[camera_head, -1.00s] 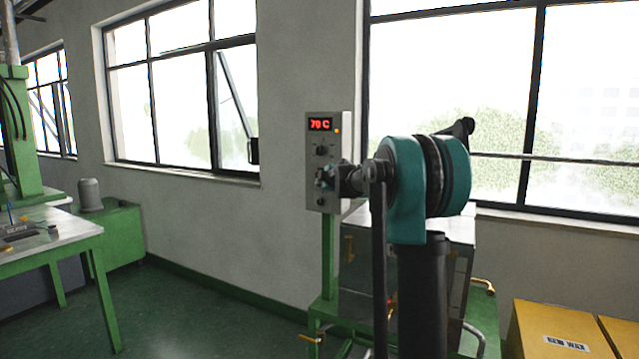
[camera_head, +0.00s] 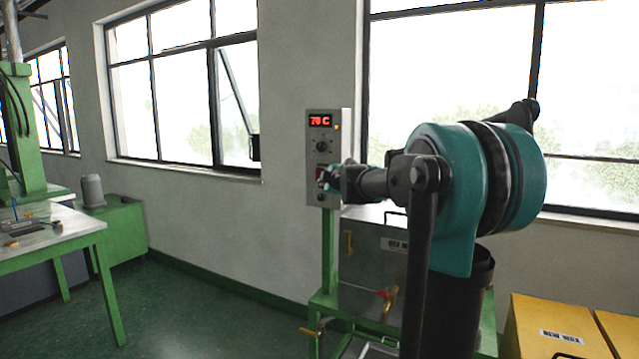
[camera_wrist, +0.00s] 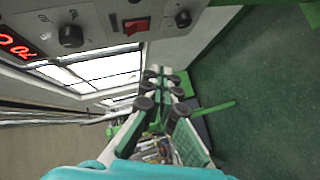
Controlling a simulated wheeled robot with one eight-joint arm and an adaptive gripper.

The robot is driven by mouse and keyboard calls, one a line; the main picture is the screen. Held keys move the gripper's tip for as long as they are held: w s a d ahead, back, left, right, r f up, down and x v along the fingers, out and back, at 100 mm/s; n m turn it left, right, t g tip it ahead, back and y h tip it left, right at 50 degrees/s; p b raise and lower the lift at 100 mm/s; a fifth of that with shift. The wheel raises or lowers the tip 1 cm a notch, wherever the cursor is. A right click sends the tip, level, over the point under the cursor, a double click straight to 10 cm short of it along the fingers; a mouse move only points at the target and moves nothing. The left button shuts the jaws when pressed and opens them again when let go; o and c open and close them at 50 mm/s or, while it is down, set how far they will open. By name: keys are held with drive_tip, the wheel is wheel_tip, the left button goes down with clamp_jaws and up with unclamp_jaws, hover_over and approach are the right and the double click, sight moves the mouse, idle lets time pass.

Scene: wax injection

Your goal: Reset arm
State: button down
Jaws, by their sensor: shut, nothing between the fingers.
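My gripper (camera_head: 326,179) is in front of the lower part of the grey control box (camera_head: 313,157) in the head view. The box has a red display, a round knob and a red switch. In the wrist view, my gripper (camera_wrist: 152,75) has its fingers together with nothing held. The red switch (camera_wrist: 136,26) and the dark knob (camera_wrist: 71,36) show above the fingertips there, with the display (camera_wrist: 16,45) at upper left. I cannot tell whether the fingers touch the panel.
A metal tank (camera_head: 372,275) with valves stands on a green frame below the box. Yellow boxes (camera_head: 560,318) are at lower right. A green-legged table (camera_head: 75,235) stands at left, with a grey canister (camera_head: 92,191) behind it. The green floor between is open.

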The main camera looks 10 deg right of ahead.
drive_tip(key=shift+s, duration=0.3)
drive_tip(key=s+d+f+m+g+h, duration=0.1)
drive_tip(key=s+f+m+g, duration=0.4)
drive_tip(key=s+f, duration=1.4)
drive_tip(key=s+d+f+m+g+h, duration=0.1)
drive_tip(key=s+f+m+g, duration=0.4)
drive_tip(key=s+f+m, duration=0.6)
drive_tip(key=s+d+f, duration=0.1)
drive_tip(key=s+f, duration=0.8)
drive_tip(key=s, duration=0.4)
drive_tip(key=shift+s+m+h, duration=0.4)
drive_tip(key=shift+d+r, duration=0.1)
